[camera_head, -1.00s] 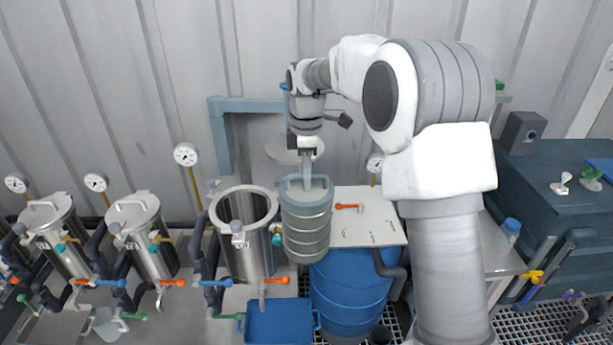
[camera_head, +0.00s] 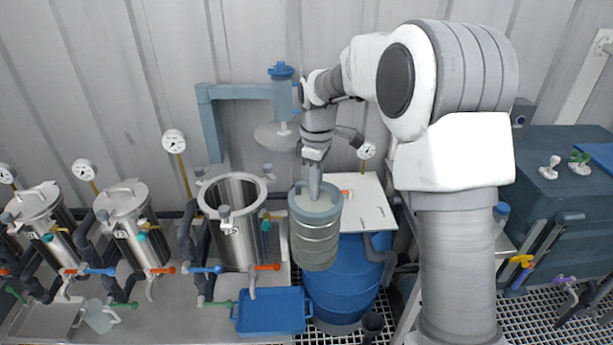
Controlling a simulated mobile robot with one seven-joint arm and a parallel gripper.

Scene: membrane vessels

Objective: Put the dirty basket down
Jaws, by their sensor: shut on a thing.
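The dirty basket (camera_head: 316,238) is a grey-green ribbed cylinder with a grey rim and a handle across its top. My gripper (camera_head: 315,192) is shut on that handle and holds the basket upright. The basket hangs in front of the blue barrel and the white board, to the right of the open steel vessel. The basket hides part of the barrel. The fingertips are small in this view.
The open steel vessel (camera_head: 236,240) stands left of the basket. A blue tray (camera_head: 272,311) lies below. The blue barrel (camera_head: 347,285) carries a white board (camera_head: 366,205). Two lidded vessels (camera_head: 136,225) (camera_head: 42,228) stand at left. A dark cabinet (camera_head: 560,215) stands at right.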

